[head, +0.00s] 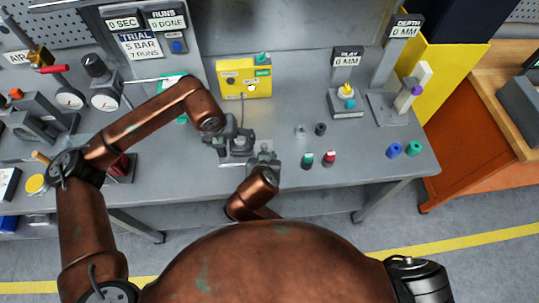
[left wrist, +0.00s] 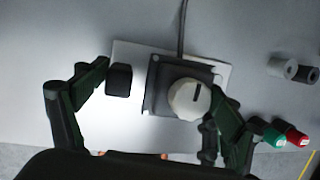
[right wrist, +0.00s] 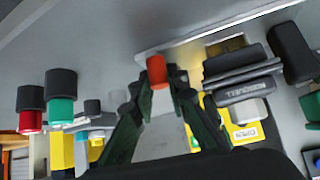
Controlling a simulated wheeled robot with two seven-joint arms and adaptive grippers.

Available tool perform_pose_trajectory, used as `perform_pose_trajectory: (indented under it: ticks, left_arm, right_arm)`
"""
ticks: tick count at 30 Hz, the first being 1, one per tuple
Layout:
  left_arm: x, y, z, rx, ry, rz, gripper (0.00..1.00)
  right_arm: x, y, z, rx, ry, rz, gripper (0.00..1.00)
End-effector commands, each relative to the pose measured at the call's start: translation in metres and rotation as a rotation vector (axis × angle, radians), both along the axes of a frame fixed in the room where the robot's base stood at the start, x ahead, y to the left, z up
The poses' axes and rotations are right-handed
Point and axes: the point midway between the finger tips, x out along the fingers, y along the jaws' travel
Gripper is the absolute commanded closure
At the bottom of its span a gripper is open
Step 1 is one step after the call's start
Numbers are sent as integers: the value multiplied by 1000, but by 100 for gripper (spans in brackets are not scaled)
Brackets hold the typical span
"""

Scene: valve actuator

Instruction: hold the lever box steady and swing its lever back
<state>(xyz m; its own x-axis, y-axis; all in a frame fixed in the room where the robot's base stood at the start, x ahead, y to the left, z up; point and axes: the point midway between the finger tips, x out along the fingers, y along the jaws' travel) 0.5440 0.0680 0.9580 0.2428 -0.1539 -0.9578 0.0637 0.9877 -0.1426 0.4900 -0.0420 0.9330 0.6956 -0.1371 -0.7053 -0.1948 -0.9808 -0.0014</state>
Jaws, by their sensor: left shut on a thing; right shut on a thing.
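The lever box, a dark square body (left wrist: 156,92) with a white round part on top, sits on a pale plate (left wrist: 126,50) in the left wrist view. My left gripper (head: 231,143) is shut on the box from above; its fingers stand on either side of it in the left wrist view (left wrist: 168,92). In the right wrist view the red tip of the lever (right wrist: 156,70) sits between the fingertips of my right gripper (right wrist: 160,84), which is shut on it. In the head view my grippers and arms hide most of the box and lever.
A yellow box (head: 244,79) stands behind the grippers, with a cable running toward the lever box. To the right are green and red capped pieces (head: 329,158), a grey and a black cylinder (head: 320,129) and the play gauge (head: 346,102).

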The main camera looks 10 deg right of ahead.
Motion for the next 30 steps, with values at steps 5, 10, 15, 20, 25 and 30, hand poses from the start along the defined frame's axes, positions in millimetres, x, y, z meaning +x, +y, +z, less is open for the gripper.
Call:
perform_pose_trajectory:
  ticks: [5, 10, 15, 20, 25, 30]
  left_arm:
    - [-5, 1, -6, 7, 14, -8, 68]
    - [-5, 0, -6, 8, 13, -9, 68]
    - [-5, 0, -6, 8, 13, -10, 68]
    - [-5, 0, -6, 7, 13, -10, 68]
    - [-4, 0, -6, 7, 14, -8, 68]
    - [-4, 0, -6, 6, 13, -6, 68]
  right_arm:
    - [0, 3, -3, -1, 4, -18, 100]
    - [0, 3, -3, -1, 4, -23, 100]
    - [0, 3, -3, -1, 4, -22, 100]
    - [0, 3, -3, -1, 4, -23, 78]
    - [0, 2, -2, -1, 2, -25, 67]
    - [0, 1, -1, -1, 2, -27, 67]
